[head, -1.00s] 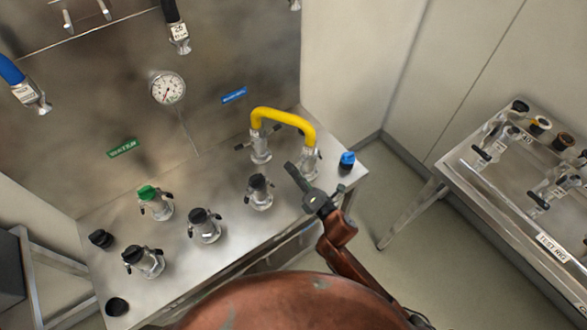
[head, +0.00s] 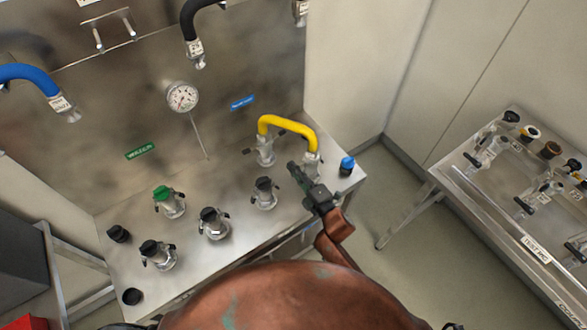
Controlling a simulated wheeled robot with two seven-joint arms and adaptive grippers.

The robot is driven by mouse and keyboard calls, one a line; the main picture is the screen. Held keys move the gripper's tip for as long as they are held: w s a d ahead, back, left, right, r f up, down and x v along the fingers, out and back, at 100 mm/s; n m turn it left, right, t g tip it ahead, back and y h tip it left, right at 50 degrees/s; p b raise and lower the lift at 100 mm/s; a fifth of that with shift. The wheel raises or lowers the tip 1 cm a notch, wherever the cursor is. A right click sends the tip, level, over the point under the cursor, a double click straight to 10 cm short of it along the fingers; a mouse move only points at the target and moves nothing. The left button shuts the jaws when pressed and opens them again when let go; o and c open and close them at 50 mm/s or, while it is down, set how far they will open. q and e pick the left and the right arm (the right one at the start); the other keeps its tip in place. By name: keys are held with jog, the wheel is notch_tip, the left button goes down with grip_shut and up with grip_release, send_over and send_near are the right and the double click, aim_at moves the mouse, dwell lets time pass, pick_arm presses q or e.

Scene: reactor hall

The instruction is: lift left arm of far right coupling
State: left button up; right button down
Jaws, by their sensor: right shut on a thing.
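The right coupling (head: 311,164) is a metal fitting on the steel bench, under the right end of the yellow hose (head: 288,122). My right gripper (head: 297,174) is at its left side, its fingers shut on the coupling's left arm. The fingers hide most of that arm, so its angle cannot be told. The hose's other end sits on a second coupling (head: 264,150), behind and to the left, with a dark arm showing at its left. My left gripper is not in view.
A blue cap (head: 346,166) stands just right of the coupling, near the bench edge. A black-capped coupling (head: 264,194) is left of my gripper. More capped couplings stand further left, one with a green cap (head: 162,194). A test rig table (head: 492,215) stands right across clear floor.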

dwell(0.4)
jog(key=c, duration=2.1)
grip_release()
jog(key=v, duration=1.2)
